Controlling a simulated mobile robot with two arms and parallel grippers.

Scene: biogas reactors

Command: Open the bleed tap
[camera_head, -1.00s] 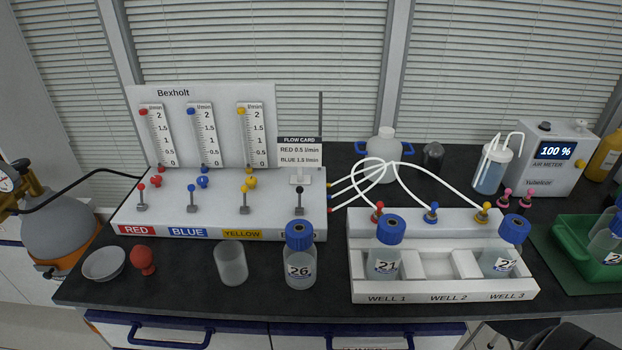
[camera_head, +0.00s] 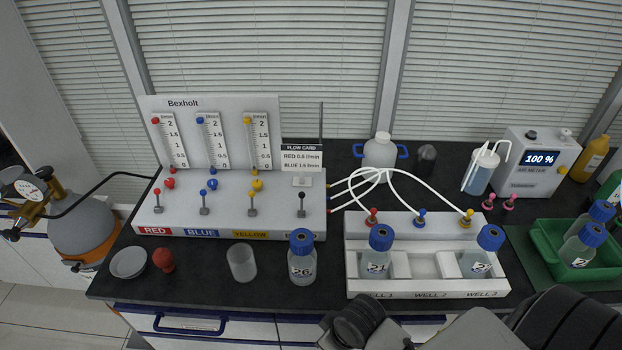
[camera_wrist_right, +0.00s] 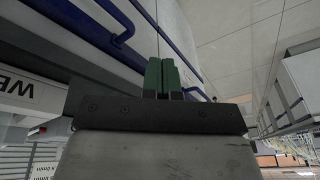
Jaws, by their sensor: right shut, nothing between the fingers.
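The bleed tap appears to be the black-knobbed lever (camera_head: 301,201) at the right end of the white flow panel (camera_head: 222,212). Its stem stands upright and its label is mostly hidden behind bottle 26 (camera_head: 302,262). Red (camera_head: 157,198), blue (camera_head: 204,205) and yellow (camera_head: 252,205) levers stand in a row to its left. My right gripper's green fingers (camera_wrist_right: 162,76) are shut and empty in the right wrist view, with drawer fronts and blue handles beyond them. My right arm shows at the bottom of the head view, well in front of the panel. My left gripper is not in view.
The well rack (camera_head: 428,288) with two bottles is on the right. White tubes (camera_head: 412,190) arch above the rack. A gas cylinder (camera_head: 83,232) stands left.

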